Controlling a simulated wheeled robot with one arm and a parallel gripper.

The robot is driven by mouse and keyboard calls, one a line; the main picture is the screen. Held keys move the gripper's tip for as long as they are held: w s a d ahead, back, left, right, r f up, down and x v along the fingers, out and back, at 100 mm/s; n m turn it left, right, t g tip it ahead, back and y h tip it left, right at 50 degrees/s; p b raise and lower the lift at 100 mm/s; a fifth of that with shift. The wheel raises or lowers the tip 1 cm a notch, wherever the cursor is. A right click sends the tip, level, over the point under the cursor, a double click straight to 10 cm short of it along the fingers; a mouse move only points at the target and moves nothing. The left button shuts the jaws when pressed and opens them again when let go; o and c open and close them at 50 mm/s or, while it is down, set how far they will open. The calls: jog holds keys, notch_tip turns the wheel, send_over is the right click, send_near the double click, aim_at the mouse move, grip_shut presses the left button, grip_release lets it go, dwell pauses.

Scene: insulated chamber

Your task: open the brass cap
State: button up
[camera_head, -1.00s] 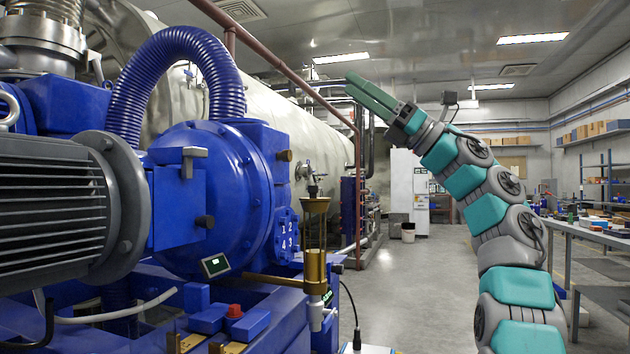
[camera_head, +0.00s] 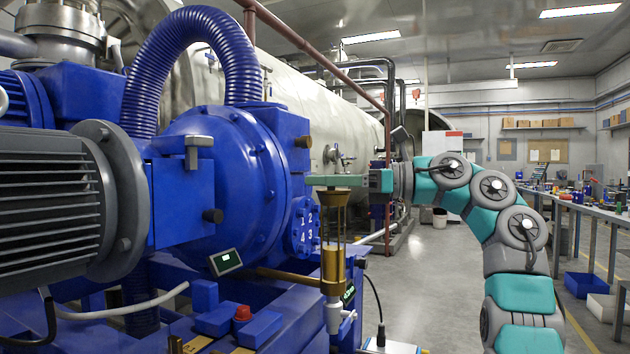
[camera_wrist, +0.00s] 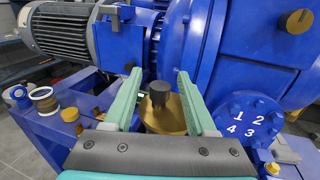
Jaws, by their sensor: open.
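The brass cap (camera_head: 333,197) sits on top of an upright clear-walled brass column (camera_head: 334,262) in front of the blue machine. In the wrist view the cap (camera_wrist: 160,116) is a round brass disc with a dark knob (camera_wrist: 160,94) standing at its middle. My gripper (camera_head: 312,180) is level at the height of the cap's top, and its green finger hides the knob in the head view. In the wrist view my gripper (camera_wrist: 159,74) is open, with one finger on each side of the knob. I see gaps between knob and fingers.
The blue machine (camera_head: 215,190) with its grey motor (camera_head: 55,195) stands close on the left. A numbered blue flange (camera_head: 305,226) is just behind the column. A red button (camera_head: 243,313) and a small display (camera_head: 225,262) are nearby. The floor (camera_head: 440,270) to the right is clear.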

jog(key=shift+a, duration=0.9)
jog(key=shift+w, duration=0.1)
grip_shut()
